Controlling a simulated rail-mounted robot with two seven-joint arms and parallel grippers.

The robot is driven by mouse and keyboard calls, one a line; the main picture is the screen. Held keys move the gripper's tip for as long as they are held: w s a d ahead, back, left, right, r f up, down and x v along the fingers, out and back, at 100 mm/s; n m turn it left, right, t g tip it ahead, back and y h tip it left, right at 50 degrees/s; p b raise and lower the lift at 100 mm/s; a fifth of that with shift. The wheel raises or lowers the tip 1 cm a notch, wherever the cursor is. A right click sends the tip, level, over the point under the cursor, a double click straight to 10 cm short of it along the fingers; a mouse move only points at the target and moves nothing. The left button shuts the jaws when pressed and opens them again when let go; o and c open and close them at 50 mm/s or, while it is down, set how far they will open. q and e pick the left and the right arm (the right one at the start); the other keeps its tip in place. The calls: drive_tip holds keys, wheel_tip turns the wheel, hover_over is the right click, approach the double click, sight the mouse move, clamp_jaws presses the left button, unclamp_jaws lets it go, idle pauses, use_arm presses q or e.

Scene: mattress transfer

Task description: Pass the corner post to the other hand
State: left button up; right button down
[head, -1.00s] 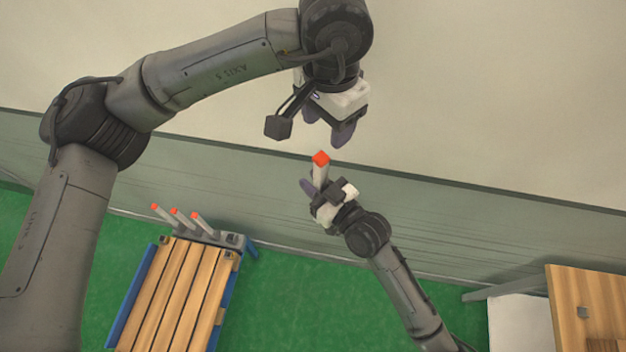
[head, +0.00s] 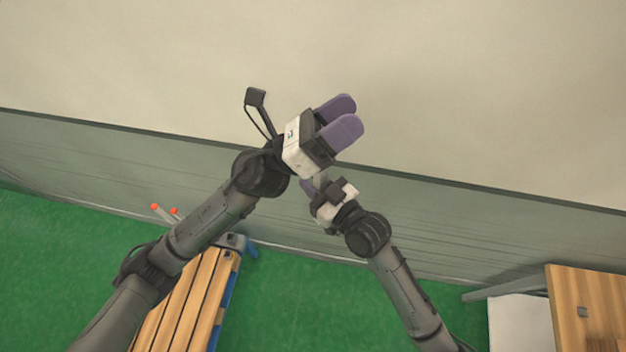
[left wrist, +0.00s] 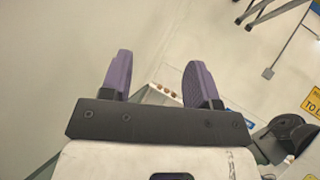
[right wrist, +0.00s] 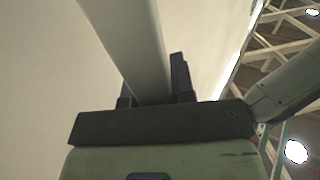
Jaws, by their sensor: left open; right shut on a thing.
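The corner post (right wrist: 135,45) is a pale grey bar gripped between my right gripper's fingers in the right wrist view. In the head view the left gripper hides most or all of it. My right gripper (head: 314,186) is shut on it, just below and partly behind my left gripper. My left gripper (head: 349,114) has its purple fingers apart and points up and right. In the left wrist view its fingers (left wrist: 160,82) are spread, with nothing held between them.
More orange-tipped posts (head: 155,207) stand at the far end of a slatted wooden rack (head: 195,295) at lower left, partly behind my left arm. A wooden table (head: 592,300) is at lower right. A pale wall (head: 480,90) lies beyond a grey ledge.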

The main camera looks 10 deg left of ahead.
use_arm(q)
drive_tip(key=s+a+f+n+t+y, duration=0.1)
drive_tip(key=a+f+n+t+y, duration=0.1)
drive_tip(key=a+f+n+y, duration=0.6)
drive_tip(key=a+f+n+t+y, duration=0.2)
drive_tip(key=f+n+y, duration=0.4)
drive_tip(key=n, duration=0.7)
drive_tip(key=s+a+f+n+t+y, duration=0.1)
drive_tip(key=a+f+n+t+y, duration=0.1)
drive_tip(key=a+f+n+y, duration=0.6)
drive_tip(key=s+a+f+n+g, duration=0.1)
drive_tip(key=s+f+n+g, duration=0.5)
drive_tip(key=s, duration=0.6)
drive_tip(key=s+a+f+n+g, duration=0.2)
drive_tip(key=s+f+n+g, duration=0.4)
drive_tip(key=s+f, duration=0.4)
drive_tip(key=s+g, duration=0.1)
drive_tip(key=s, duration=0.1)
drive_tip(key=shift+s+f+n, duration=0.2)
drive_tip(key=shift+s+n, duration=0.15)
drive_tip(key=shift+n, duration=0.05)
